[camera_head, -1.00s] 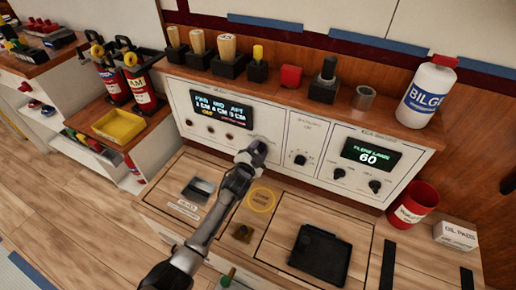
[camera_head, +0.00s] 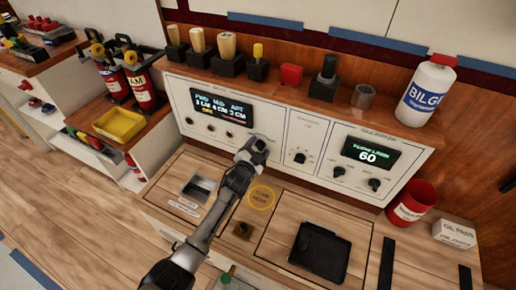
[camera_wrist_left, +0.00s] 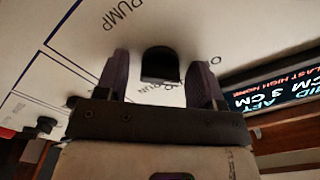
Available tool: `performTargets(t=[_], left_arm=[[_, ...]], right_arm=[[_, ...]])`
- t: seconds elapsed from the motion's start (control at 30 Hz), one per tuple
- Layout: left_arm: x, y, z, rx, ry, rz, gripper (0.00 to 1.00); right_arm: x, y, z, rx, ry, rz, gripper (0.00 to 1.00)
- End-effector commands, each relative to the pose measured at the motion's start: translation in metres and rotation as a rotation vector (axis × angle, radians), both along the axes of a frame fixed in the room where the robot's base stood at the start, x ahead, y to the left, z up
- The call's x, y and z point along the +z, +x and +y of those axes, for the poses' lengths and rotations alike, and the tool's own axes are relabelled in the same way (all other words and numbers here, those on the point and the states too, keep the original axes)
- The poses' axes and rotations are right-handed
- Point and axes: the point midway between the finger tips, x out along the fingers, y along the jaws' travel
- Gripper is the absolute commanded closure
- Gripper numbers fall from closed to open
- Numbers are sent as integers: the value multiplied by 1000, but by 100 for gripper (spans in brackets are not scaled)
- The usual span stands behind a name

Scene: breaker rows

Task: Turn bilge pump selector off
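The pump selector is a black knob (camera_wrist_left: 160,66) on a white panel, under the printed word PUMP in the left wrist view. My left gripper (camera_head: 256,148) is at the panel's front in the head view and hides the knob there. In the left wrist view its two fingers stand apart, one on each side of the knob, with a visible gap on both sides. The lettering near the knob is partly covered by the fingers. My right gripper is not in view.
The panel has a tank display (camera_head: 221,107), a flow display (camera_head: 370,154) and other black knobs (camera_head: 300,158). A shelf above holds a bilge bottle (camera_head: 426,92) and several small items. A black tray (camera_head: 320,250) lies on the counter, with a red cup (camera_head: 412,204) to its right.

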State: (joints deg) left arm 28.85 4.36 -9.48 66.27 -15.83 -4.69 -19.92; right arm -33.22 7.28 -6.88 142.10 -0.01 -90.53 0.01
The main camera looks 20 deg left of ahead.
Motion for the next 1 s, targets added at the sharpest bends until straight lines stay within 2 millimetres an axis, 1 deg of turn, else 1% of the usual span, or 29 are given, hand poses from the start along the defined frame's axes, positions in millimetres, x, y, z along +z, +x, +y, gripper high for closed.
performTargets(t=[0.23,0.37,0.47,0.8,1.0], left_arm=[[0,0,0,0,1,0,36],[0,-7,1,0,2,1,36],[1,-19,2,0,2,1,36],[2,-84,7,0,1,1,36],[1,-115,10,-1,1,1,36]], right_arm=[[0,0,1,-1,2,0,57],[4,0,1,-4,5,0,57],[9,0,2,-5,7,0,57],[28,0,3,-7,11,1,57],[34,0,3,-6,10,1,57]])
